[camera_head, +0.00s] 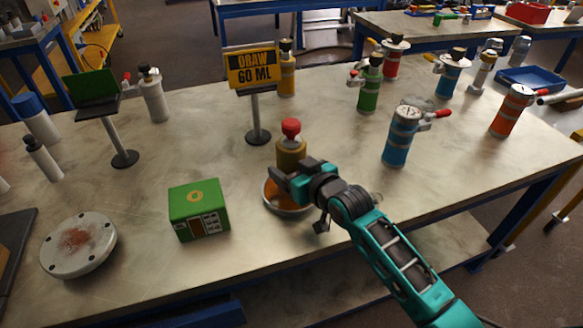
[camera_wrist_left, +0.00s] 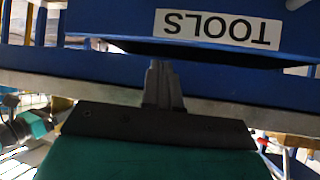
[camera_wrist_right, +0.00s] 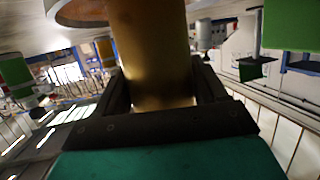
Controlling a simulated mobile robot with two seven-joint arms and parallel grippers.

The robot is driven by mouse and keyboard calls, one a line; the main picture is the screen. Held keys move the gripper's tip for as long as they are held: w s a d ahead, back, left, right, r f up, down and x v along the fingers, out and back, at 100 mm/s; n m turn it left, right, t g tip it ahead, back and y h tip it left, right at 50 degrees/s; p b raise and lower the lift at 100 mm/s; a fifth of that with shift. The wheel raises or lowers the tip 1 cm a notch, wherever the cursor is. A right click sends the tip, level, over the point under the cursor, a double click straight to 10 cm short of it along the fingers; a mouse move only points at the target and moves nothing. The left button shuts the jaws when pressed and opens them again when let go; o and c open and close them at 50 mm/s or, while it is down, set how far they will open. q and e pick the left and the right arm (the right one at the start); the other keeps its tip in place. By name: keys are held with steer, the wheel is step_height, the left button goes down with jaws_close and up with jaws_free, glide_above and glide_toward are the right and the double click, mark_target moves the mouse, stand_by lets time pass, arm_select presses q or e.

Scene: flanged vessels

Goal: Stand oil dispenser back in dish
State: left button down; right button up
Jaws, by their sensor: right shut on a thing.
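The oil dispenser (camera_head: 291,150) has a brass-coloured body and a red cap, and looks about upright. My right gripper (camera_head: 287,177) is shut on its body. In the right wrist view the brass body (camera_wrist_right: 155,50) fills the space between the fingers. The round dish (camera_head: 272,206), orange inside with a pale rim, is below the dispenser, partly covered by my gripper. The dispenser's base is hidden, so I cannot tell whether it touches the dish. In the left wrist view my left gripper (camera_wrist_left: 163,85) has its fingers together with nothing between them.
A green box (camera_head: 199,210) stands left of the dish. A "DRAW 60 ML" sign (camera_head: 252,69) stands behind. A blue vessel (camera_head: 401,138) and other flanged vessels stand to the right. A round flange plate (camera_head: 78,243) lies front left. A blue TOOLS bin (camera_wrist_left: 120,22) is near my left gripper.

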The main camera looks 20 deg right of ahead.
steer(key=shift+r, duration=0.1)
steer(key=o, duration=1.3)
steer(key=shift+f, duration=0.2)
steer(key=shift+o, duration=0.2)
steer(key=shift+r, duration=0.25)
steer(key=p+v, duration=0.1)
steer(key=v, duration=1.1)
steer(key=shift+f, duration=0.1)
